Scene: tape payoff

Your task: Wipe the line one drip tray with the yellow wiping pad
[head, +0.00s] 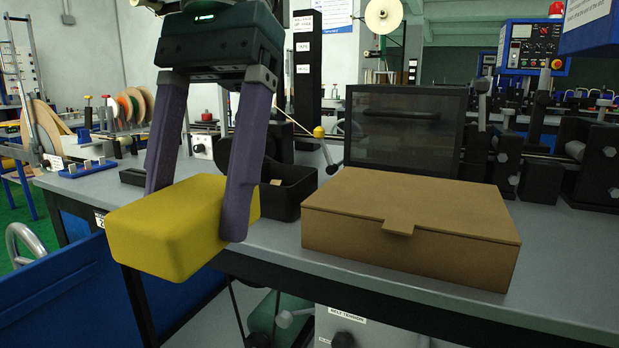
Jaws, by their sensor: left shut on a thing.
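My left gripper (197,214) is shut on the yellow wiping pad (170,228), with one purple-grey finger on each side. The pad hangs in front of the bench's front edge, at the left of the head view. A black open-topped tray (297,193) sits on the bench just behind and right of the gripper, partly hidden by a finger. I cannot tell whether it is the line one drip tray; no label on it is readable. My right gripper is not in view.
A closed brown cardboard box (400,250) stands on the grey bench (285,243), right of the pad. A dark framed panel (405,130) stands behind it. Black machine parts (545,165) fill the right. A blue bin (60,298) is below left.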

